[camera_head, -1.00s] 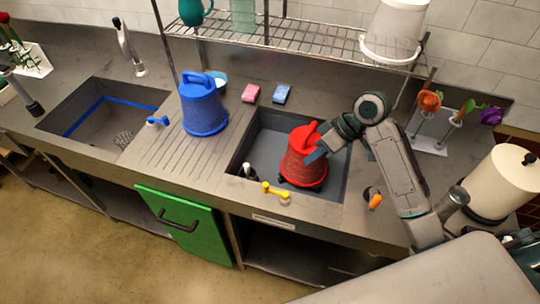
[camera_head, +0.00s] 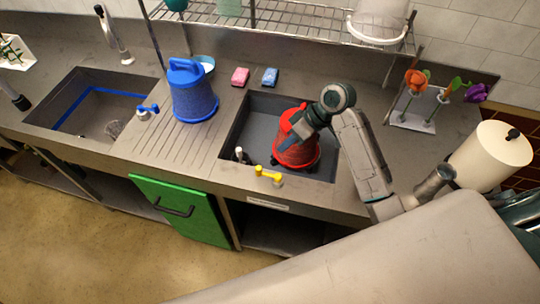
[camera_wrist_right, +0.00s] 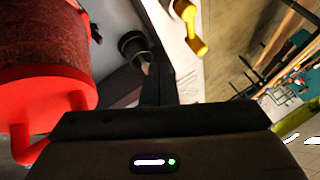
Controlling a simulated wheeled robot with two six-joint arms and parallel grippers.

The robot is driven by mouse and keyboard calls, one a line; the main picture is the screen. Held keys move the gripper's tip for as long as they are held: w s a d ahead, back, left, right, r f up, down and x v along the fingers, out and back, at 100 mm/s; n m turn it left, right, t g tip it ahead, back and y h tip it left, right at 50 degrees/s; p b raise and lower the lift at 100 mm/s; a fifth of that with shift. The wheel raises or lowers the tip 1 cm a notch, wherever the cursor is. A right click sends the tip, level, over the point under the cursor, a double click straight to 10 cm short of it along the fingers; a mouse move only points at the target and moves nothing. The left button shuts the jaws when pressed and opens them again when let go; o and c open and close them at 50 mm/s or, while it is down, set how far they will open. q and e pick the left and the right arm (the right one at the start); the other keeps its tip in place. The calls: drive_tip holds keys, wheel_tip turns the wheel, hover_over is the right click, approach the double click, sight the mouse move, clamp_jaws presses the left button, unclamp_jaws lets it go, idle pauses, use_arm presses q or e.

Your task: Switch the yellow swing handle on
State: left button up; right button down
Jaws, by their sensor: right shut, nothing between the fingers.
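The yellow swing handle (camera_head: 268,175) sits on the front rim of the right sink, in front of the red bucket. It also shows in the right wrist view (camera_wrist_right: 189,27), near the top centre, beyond the dark fingers. My right gripper (camera_head: 287,146) is over the sink at the red bucket's upper left side, behind the handle and apart from it. In the wrist view its fingers (camera_wrist_right: 158,88) are shut and empty. Contact between the gripper and the bucket cannot be told. My left gripper is not in view.
The red bucket (camera_head: 303,157) stands in the right sink (camera_head: 262,112). A short spout (camera_head: 239,154) rises at the sink's left front corner. A blue bucket (camera_head: 193,98) stands on the drainboard. Pink (camera_head: 240,77) and blue (camera_head: 270,77) sponges lie behind the sink.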

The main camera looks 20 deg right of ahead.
drive_tip(key=a, duration=0.1)
drive_tip(key=a+f+p, duration=0.1)
drive_tip(key=a, duration=0.1)
drive_tip(key=s+a+f+p, duration=0.1)
drive_tip(key=shift+a+f, duration=0.2)
drive_tip(key=shift+s+a+f+p, duration=0.1)
drive_tip(key=shift+s+a+p, duration=0.25)
drive_tip(key=shift+a+p, duration=0.15)
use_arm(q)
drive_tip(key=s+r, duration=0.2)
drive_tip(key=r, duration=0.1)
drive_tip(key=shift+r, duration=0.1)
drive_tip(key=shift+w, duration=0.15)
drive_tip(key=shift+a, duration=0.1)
use_arm(e)
drive_tip(key=shift+d, duration=0.1)
